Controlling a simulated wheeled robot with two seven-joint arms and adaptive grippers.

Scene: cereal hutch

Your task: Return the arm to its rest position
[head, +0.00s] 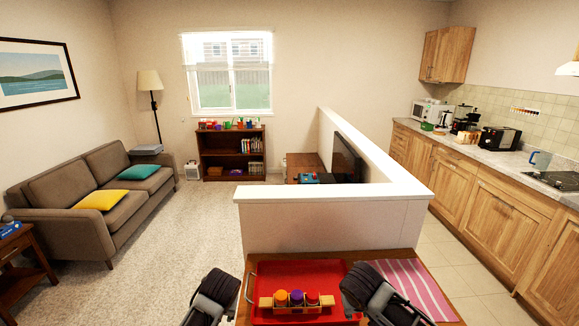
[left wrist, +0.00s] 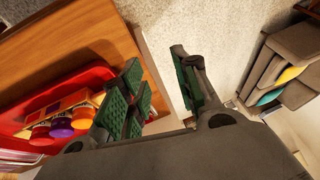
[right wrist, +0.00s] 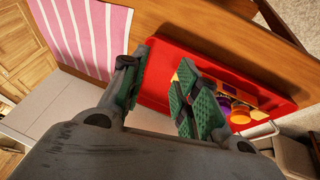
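My left gripper (left wrist: 158,78) is open and empty in the left wrist view, with a clear gap between its green-padded fingers. My right gripper (right wrist: 161,82) is open and empty in the right wrist view. In the head view, dark parts of my left arm (head: 212,298) and right arm (head: 378,298) show at the bottom edge, on either side of a red tray (head: 335,274). A wooden holder (head: 266,301) with orange and purple-topped containers sits in the tray, between my arms and apart from both grippers' fingers.
The tray lies on a wooden table (head: 380,255), beside a pink striped cloth (head: 418,285). A white half wall (head: 330,228) stands behind the table. The carpet (head: 205,225) is open to the left, with a sofa (head: 65,225) beyond. Kitchen cabinets (head: 490,205) line the right.

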